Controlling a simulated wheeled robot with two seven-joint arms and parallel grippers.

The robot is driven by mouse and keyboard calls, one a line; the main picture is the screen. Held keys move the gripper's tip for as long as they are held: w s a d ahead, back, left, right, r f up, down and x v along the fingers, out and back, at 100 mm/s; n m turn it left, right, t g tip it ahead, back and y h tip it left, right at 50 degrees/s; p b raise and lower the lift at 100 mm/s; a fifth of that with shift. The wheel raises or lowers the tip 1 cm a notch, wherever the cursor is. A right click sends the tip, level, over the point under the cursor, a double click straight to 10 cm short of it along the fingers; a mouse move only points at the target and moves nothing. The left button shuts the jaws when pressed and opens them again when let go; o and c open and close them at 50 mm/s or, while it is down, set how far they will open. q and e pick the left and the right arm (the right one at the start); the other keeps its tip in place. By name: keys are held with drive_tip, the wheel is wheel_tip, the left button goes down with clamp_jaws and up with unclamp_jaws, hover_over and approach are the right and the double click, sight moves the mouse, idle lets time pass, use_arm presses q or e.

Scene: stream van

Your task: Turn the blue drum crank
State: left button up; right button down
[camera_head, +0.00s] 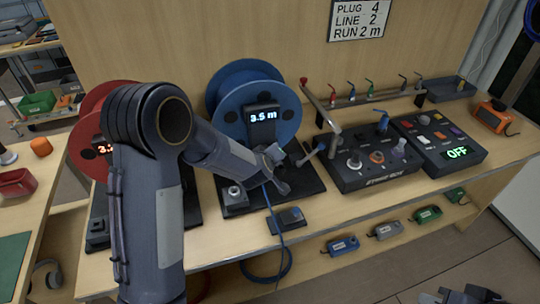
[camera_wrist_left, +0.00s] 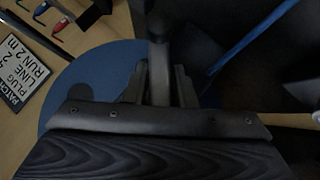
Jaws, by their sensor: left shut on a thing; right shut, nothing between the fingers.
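The blue drum (camera_head: 228,103) stands upright on a dark base on the bench, and its display (camera_head: 263,116) reads 3.5 m. My left arm reaches across the picture, and its gripper (camera_head: 276,158) is at the front of the drum, low and right of the display. In the left wrist view my left gripper (camera_wrist_left: 159,82) is shut on the dark grey crank handle (camera_wrist_left: 158,52), with the blue disc (camera_wrist_left: 85,85) behind it. The rest of the crank is mostly hidden. My right gripper (camera_head: 465,294) is shut and empty at the bottom right, away from the bench.
A red drum (camera_head: 88,122) stands left, partly behind my arm. A control box (camera_head: 372,170) with knobs and a panel (camera_head: 455,152) reading OFF stand right of the blue drum. A blue cable (camera_head: 283,258) hangs over the front edge. A sign (camera_head: 359,20) is on the wall.

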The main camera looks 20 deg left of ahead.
use_arm(q)
drive_tip(key=shift+p, duration=0.3)
drive_tip(key=o, duration=0.8)
drive_tip(key=shift+f, duration=0.1)
drive_tip(key=shift+v, duration=3.95)
